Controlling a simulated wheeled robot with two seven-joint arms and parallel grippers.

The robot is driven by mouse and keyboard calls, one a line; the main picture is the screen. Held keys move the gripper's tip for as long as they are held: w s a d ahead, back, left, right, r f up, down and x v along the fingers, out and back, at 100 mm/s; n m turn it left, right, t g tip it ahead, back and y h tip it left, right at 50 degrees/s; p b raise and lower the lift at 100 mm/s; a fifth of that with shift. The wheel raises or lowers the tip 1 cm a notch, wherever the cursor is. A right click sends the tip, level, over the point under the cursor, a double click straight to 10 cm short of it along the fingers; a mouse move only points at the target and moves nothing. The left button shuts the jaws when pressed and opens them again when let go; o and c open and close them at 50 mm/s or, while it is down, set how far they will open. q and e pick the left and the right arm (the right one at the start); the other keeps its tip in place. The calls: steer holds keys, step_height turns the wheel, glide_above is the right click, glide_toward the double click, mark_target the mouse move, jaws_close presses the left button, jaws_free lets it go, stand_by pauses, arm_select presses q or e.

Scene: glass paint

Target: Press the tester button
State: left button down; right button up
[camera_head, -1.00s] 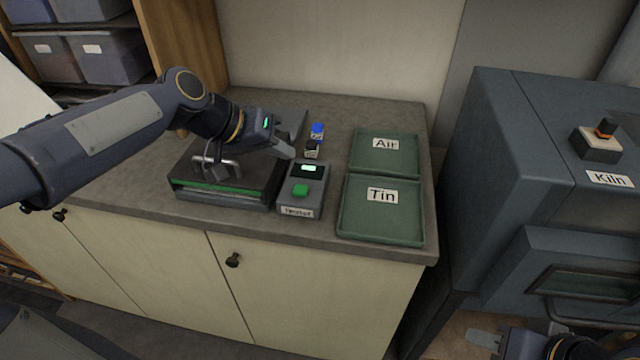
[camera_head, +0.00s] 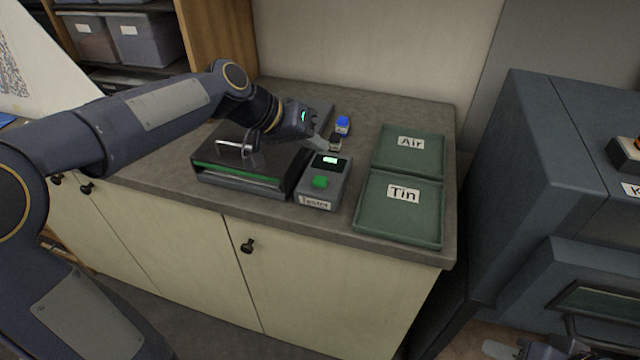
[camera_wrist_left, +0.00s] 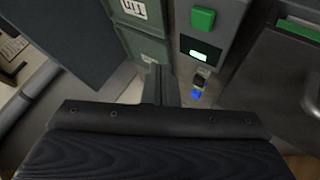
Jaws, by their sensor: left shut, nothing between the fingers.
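The tester (camera_head: 323,193) is a small grey box on the counter, with a green button (camera_head: 321,182) on top and a lit screen (camera_head: 330,160) behind it. The button stands clear, with nothing touching it. My left gripper (camera_head: 324,144) is shut and empty, just behind the screen end of the tester. In the left wrist view, the shut fingers (camera_wrist_left: 162,82) point beside the tester, whose button (camera_wrist_left: 203,20) shows near the top edge. Part of my right gripper (camera_head: 502,349) shows at the bottom edge; its jaws are unclear.
A grey press-like box with a handle (camera_head: 235,148) stands left of the tester. Small blue-capped (camera_head: 343,124) and dark-capped (camera_head: 336,141) bottles stand behind it. Green trays labelled Air (camera_head: 410,160) and Tin (camera_head: 400,225) lie to the right. The kiln (camera_head: 540,170) stands further right.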

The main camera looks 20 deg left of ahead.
arm_select(q)
steer(key=b, duration=0.3)
glide_above(315, 182)
step_height(315, 182, down, 5)
steer(key=shift+r, duration=0.15)
steer(key=shift+f+b, duration=0.6)
steer(key=shift+f, duration=0.1)
stand_by(1.0)
steer(key=shift+f+b, duration=0.35)
steer(key=shift+b, duration=0.1)
steer(key=shift+f+b, duration=0.5)
steer(key=shift+f, duration=0.05)
stand_by(0.5)
stand_by(0.4)
steer(key=shift+r+p, duration=0.7)
steer(key=shift+r, duration=0.25)
steer(key=shift+r, duration=0.1)
